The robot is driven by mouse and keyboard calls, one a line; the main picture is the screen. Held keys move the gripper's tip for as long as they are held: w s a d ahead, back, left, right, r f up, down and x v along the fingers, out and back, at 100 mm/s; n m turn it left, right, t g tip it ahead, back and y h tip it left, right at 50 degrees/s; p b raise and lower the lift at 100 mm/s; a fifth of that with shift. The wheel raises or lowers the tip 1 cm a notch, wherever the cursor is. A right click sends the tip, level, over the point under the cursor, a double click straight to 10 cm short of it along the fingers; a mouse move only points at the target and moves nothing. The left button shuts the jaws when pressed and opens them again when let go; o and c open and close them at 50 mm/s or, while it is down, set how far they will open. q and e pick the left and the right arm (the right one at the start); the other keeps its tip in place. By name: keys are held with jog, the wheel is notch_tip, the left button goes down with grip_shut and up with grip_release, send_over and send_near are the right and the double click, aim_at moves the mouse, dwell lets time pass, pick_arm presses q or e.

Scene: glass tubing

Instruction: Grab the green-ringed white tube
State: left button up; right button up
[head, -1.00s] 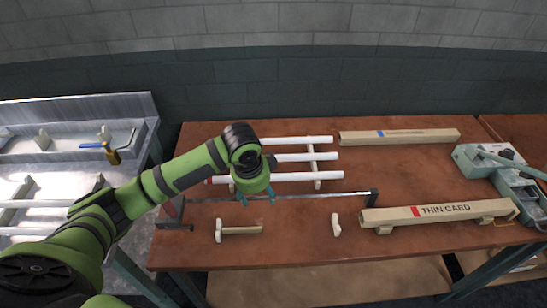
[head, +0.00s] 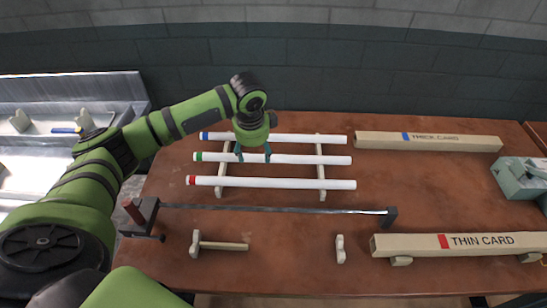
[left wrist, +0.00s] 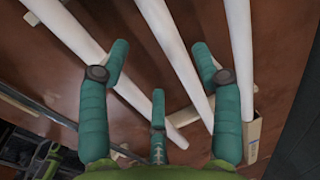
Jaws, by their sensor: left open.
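The green-ringed white tube (head: 310,160) is the middle of three parallel white tubes lying across two wooden supports. Its green ring shows near its left end in the head view. The blue-ringed tube (head: 310,139) lies behind it and the red-ringed tube (head: 280,183) in front. My left gripper (head: 253,157) is open and empty, pointing down over the left part of the green-ringed tube. In the left wrist view the middle tube (left wrist: 172,40) runs between the spread fingers (left wrist: 162,50); no ring shows there. Contact cannot be told. My right gripper is not in view.
A metal rod on dark end blocks (head: 391,217) lies in front of the tubes. Wooden pieces (head: 225,246) sit near the front edge. A thick card box (head: 430,141) and a thin card box (head: 480,243) lie to the right.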

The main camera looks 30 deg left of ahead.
aim_at(255, 158)
pick_arm(q)
jog(key=f, duration=0.2)
jog(key=w+a+f+p, duration=0.1)
jog(key=f, duration=0.1)
jog(key=shift+w+f, duration=0.15)
jog(key=shift+f, duration=0.15)
jog(key=shift+r, duration=0.1)
jog(key=c, duration=1.2)
jog(key=shift+c, duration=0.3)
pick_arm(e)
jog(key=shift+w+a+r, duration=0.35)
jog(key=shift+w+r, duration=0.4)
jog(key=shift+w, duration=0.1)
